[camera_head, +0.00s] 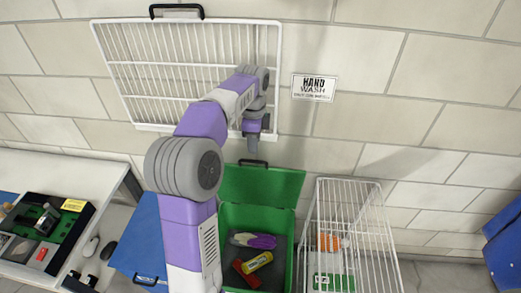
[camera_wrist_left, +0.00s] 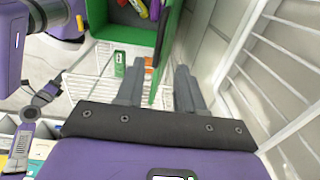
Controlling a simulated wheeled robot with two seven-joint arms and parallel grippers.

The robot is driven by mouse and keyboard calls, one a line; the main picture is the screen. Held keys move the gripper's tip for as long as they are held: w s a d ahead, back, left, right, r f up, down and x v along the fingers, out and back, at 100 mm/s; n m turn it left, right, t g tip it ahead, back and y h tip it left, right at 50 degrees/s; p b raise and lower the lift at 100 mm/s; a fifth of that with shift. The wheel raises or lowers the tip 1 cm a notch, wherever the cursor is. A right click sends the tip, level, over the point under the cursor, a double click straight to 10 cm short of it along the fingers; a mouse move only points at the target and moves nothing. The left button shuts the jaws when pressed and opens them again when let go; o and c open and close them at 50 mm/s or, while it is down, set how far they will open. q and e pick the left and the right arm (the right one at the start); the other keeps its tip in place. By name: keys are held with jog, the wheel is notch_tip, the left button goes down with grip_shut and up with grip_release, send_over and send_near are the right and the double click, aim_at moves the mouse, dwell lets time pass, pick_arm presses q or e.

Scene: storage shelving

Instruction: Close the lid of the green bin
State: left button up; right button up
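The green bin (camera_head: 226,222) stands open on the floor by the wall. Its green lid (camera_head: 275,186) stands raised at the back, with a black handle (camera_head: 252,163) on its upper edge. My left gripper (camera_head: 252,144) points down just above that edge. In the left wrist view its two fingers (camera_wrist_left: 158,88) are spread apart, and the lid (camera_wrist_left: 166,62) shows edge-on in the gap between them. I cannot tell whether they touch it. My right gripper is not clearly visible.
Inside the bin lie a purple-grey item (camera_head: 254,240), a yellow item (camera_head: 258,261) and a red item (camera_head: 243,271). A white wire basket (camera_head: 377,215) stands close on the right, a blue bin (camera_head: 140,240) on the left. A white wire rack (camera_head: 130,55) is on the wall behind my arm.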

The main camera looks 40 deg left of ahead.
aim_at(254, 161)
pick_arm(q)
notch_tip(254, 161, down, 6)
jog(key=shift+s+r+b, duration=0.15)
jog(key=shift+b, duration=0.65)
jog(key=shift+f, duration=0.55)
grip_shut()
